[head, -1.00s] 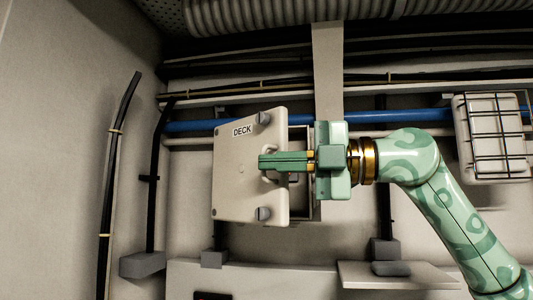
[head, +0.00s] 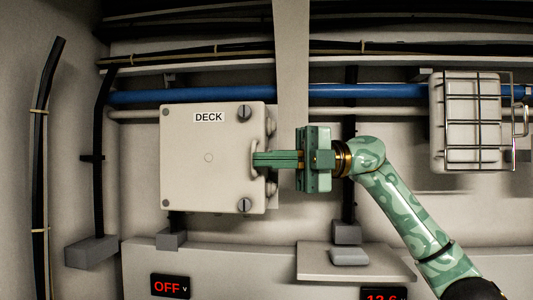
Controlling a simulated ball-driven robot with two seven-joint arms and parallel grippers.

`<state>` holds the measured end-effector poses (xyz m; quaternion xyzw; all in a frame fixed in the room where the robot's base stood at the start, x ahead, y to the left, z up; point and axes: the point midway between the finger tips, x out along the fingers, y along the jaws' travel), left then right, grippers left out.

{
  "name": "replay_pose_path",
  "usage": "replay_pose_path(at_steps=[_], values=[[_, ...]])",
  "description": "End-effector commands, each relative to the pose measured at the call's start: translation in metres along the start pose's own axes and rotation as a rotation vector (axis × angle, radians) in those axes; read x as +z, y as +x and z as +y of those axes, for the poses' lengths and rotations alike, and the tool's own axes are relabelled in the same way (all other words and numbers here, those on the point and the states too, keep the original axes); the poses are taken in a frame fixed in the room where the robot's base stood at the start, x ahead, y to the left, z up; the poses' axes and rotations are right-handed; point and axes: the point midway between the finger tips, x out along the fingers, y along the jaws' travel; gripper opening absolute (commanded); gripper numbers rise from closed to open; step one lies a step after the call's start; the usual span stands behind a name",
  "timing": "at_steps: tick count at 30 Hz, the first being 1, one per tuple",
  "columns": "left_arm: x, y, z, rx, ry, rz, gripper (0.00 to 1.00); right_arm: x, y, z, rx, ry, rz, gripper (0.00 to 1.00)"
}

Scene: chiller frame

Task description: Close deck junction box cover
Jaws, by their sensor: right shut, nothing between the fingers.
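The deck junction box cover (head: 200,165) is a pale, square panel with a "DECK" label and screws at its corners. It lies flat to the view and looks closed over its box; whether it is fully seated I cannot tell. A handle (head: 256,160) stands at its right edge. My right gripper (head: 258,160) is shut, with its green fingers at the handle on the cover's right edge; nothing shows between them. Whether the fingers touch the handle is unclear. My left gripper is not in view.
A caged white box (head: 466,122) hangs on the wall at the right. A blue pipe (head: 360,91) and dark cables run across above. A small shelf (head: 345,262) juts out below my right gripper. A red "OFF" display (head: 170,286) sits at the lower left.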

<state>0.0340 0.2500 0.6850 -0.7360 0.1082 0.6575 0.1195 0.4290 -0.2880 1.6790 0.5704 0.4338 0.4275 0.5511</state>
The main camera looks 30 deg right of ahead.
Motion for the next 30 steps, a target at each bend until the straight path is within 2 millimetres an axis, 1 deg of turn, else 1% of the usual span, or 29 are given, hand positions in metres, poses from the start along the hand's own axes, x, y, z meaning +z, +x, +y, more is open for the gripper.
replay_pose_path(at_steps=[14, 16, 19, 24, 27, 30], values=[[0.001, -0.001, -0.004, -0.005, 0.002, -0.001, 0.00, 0.002, -0.002, 0.000, 0.001, 0.000, -0.010, 0.00], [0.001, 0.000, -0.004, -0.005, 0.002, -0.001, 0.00, 0.003, -0.005, 0.000, 0.002, 0.000, -0.012, 0.00], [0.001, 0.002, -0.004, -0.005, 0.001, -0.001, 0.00, 0.003, -0.018, -0.001, 0.002, 0.000, -0.014, 0.00], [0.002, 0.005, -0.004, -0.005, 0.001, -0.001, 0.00, 0.001, -0.051, -0.001, 0.002, 0.001, -0.012, 0.00], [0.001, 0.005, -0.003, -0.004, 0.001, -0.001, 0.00, 0.000, -0.065, 0.000, 0.001, 0.000, -0.009, 0.00], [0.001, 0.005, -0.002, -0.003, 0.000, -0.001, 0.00, -0.001, -0.074, 0.000, 0.001, 0.000, -0.008, 0.00]])
